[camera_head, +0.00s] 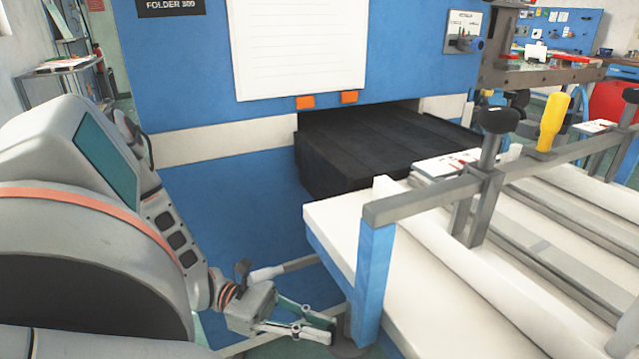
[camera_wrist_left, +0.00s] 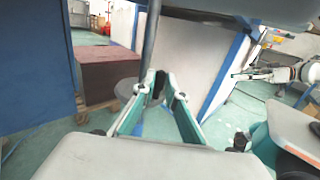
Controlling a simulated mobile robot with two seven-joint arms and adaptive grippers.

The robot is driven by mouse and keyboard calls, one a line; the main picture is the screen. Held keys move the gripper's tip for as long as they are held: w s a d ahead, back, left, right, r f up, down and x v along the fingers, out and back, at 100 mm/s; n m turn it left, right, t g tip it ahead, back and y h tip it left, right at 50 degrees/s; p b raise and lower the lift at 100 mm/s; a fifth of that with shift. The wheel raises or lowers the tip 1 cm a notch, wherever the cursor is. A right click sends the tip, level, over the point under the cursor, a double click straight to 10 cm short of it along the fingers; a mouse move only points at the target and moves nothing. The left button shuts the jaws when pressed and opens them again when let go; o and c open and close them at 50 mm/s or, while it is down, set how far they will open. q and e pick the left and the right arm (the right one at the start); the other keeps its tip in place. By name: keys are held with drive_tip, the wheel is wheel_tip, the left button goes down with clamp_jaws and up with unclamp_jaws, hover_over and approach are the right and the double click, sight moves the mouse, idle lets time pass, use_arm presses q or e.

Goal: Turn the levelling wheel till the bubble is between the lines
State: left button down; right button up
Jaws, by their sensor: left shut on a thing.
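My left gripper (camera_head: 331,328) reaches in low beside the blue table leg (camera_head: 371,275). A dark grey round piece, which looks like the levelling wheel (camera_head: 349,346), shows at the foot of that leg, partly cut off by the frame's lower edge. In the left wrist view the fingers (camera_wrist_left: 164,84) are closed in on a dark part below a thin upright rod (camera_wrist_left: 150,42); a grey disc (camera_wrist_left: 127,92) shows behind them. The grip looks to be on the wheel, though the contact is partly hidden. I cannot make out the bubble or its lines in either view.
The white table (camera_head: 334,227) carries clamp bars and a yellow handle (camera_head: 553,122). A blue folder machine (camera_head: 210,60) with a dark opening stands behind. In the left wrist view, what looks like my right gripper (camera_wrist_left: 243,74) shows at the right.

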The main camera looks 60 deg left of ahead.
use_arm(q)
drive_tip(key=shift+w+r, duration=0.1)
drive_tip(key=c, duration=2)
unclamp_jaws()
drive_tip(key=shift+a, duration=0.1)
drive_tip(key=shift+c, duration=0.2)
drive_tip(key=v, duration=1.2)
